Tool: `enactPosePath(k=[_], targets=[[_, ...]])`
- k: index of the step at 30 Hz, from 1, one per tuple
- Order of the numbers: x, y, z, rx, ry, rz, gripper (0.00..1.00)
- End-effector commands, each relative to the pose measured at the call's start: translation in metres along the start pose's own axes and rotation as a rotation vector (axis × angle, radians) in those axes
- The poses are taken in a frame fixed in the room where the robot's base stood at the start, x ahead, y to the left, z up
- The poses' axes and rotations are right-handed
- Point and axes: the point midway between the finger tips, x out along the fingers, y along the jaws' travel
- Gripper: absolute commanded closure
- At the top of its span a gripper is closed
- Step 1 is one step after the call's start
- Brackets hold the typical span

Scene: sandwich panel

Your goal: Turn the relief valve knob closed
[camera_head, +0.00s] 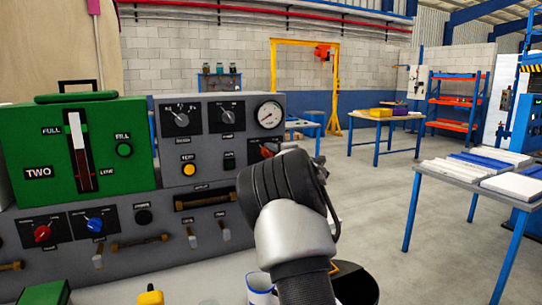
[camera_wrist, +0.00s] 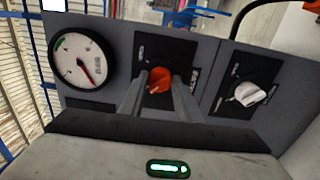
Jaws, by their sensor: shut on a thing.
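A red-orange knob (camera_wrist: 158,79) sits on a dark labelled plate on the grey panel in the wrist view, beside a round gauge. Its label is too small to read; it looks like the relief valve knob. My gripper (camera_wrist: 159,86) reaches over the panel with one finger on each side of the knob, shut on it. In the head view my wrist hides the fingers; a small red part (camera_head: 267,150) shows just below the gauge (camera_head: 268,114), at the edge of my arm.
A white knob (camera_wrist: 247,94) is right of the held knob in the wrist view, close to the finger. In the head view, a green level-gauge box (camera_head: 115,150) stands left on the panel, with red and blue knobs below. A table (camera_head: 470,175) stands right; the floor between is open.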

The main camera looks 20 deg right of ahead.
Motion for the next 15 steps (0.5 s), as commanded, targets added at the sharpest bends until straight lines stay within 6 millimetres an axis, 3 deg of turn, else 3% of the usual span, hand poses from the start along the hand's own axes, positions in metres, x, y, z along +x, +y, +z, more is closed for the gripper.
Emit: enactPosePath(k=[2, 3, 6, 15], targets=[[0.0001, 0.0014, -0.0001, -0.002, 0.000, 0.002, 0.92], [0.0001, 0.0014, -0.0001, -0.002, 0.000, 0.002, 0.65], [0.0001, 0.0012, -0.0001, -0.001, 0.000, 0.002, 0.51], [-0.0013, 0.0005, 0.0002, 0.000, 0.000, 0.001, 0.51]])
